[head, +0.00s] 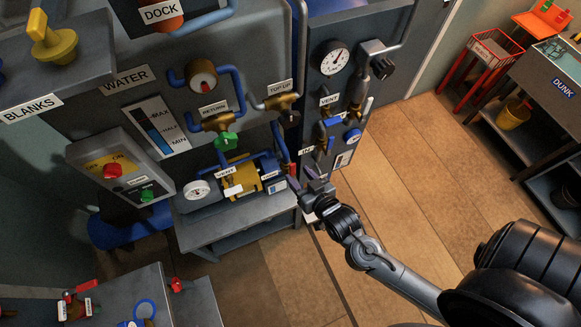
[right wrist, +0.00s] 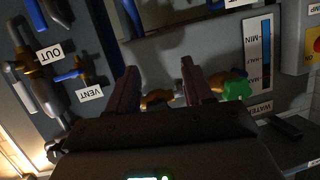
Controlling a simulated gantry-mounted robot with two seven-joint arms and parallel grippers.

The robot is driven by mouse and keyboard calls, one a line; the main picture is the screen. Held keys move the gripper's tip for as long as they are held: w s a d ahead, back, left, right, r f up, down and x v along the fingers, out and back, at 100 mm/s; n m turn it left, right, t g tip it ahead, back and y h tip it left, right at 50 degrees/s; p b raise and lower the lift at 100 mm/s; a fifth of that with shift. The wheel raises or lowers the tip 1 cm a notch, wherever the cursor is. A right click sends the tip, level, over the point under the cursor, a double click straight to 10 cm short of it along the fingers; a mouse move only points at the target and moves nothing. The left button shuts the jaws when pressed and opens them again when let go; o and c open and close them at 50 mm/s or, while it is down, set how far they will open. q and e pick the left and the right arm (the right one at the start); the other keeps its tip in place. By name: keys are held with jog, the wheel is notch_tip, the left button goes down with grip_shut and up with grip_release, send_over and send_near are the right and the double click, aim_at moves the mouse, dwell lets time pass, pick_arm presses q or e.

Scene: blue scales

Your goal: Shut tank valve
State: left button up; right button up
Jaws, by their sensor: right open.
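No label reading TANK is legible to me. A valve with a red handle (head: 291,168) sits at the right end of the blue pipe beside the yellow pump (head: 240,178); I cannot tell its setting. My right gripper (head: 304,180) is open and empty, just in front of and right of that red handle. In the right wrist view its two fingers (right wrist: 159,68) stand apart, with brass fittings (right wrist: 158,97) beyond them. The return valve's green handle (head: 226,140) shows in the right wrist view (right wrist: 236,90). My left gripper is not in view.
The top-up valve (head: 281,103) is above the pump. A side panel holds a gauge (head: 334,58), the vent valve (head: 328,114) and blue handles. A control box (head: 120,175) is at left. Open floor (head: 440,160) lies to the right, before a red basket (head: 490,50).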

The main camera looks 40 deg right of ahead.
notch_tip(320, 180, down, 7)
jog(key=d+t+h+b, duration=0.2)
jog(key=t+b, duration=0.1)
jog(key=b, duration=0.2)
jog(key=h+b, duration=0.1)
jog(key=b, duration=0.4)
send_near(293, 170)
jog(key=w, duration=0.2)
jog(key=shift+m, duration=0.3)
jog(key=x, duration=0.8)
jog(key=shift+w+d+p, duration=0.2)
jog(key=shift+d+p, duration=0.15)
jog(key=shift+d, duration=0.1)
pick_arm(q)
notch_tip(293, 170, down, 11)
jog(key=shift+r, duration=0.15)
pick_arm(e)
jog(key=shift+x, duration=0.95)
grip_shut()
